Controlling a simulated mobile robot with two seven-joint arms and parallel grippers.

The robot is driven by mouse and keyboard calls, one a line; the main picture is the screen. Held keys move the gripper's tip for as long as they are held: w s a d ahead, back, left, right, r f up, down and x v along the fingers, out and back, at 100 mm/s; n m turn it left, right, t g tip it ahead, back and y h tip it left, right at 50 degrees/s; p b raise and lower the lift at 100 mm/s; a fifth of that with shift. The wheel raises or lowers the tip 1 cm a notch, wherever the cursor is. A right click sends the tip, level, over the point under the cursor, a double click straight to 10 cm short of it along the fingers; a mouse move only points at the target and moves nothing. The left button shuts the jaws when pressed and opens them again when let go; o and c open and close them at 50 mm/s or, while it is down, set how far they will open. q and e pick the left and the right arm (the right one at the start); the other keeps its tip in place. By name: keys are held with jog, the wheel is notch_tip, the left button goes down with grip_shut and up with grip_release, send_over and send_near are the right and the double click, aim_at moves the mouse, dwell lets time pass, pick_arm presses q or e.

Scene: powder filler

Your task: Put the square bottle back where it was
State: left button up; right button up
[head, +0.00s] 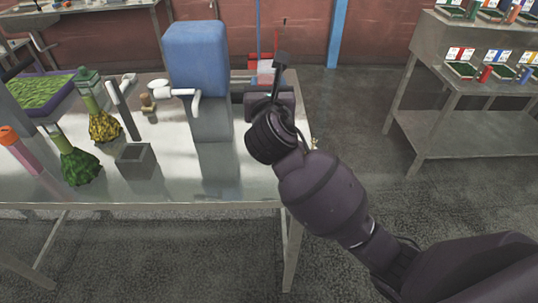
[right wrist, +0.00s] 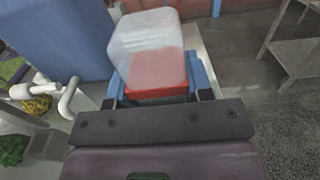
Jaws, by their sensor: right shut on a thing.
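The square bottle (right wrist: 155,62) is translucent, with red contents in its lower part. In the right wrist view it is upright between the blue fingers of my right gripper (right wrist: 160,88), which is shut on it. In the head view the bottle (head: 265,71) shows small behind my right gripper (head: 265,84), at the far right part of the metal table (head: 180,185). My wrist hides part of it there, and I cannot tell if its base touches the table. My left gripper is not in view.
A blue-topped machine (head: 196,58) with a white handle stands just left of my right gripper. Shelves (head: 455,128) with colored bins stand at right. The front table middle is clear.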

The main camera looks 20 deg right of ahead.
notch_tip(320, 180, down, 16)
jog(key=b, duration=0.4)
jog(key=shift+f, duration=0.6)
jog(key=shift+f+b, duration=0.1)
jog(key=shift+b, duration=0.2)
jog(key=o, duration=0.6)
jog(key=shift+f, duration=0.1)
jog(key=shift+c, duration=0.2)
jog(key=o, duration=0.5)
jog(key=shift+c, duration=0.2)
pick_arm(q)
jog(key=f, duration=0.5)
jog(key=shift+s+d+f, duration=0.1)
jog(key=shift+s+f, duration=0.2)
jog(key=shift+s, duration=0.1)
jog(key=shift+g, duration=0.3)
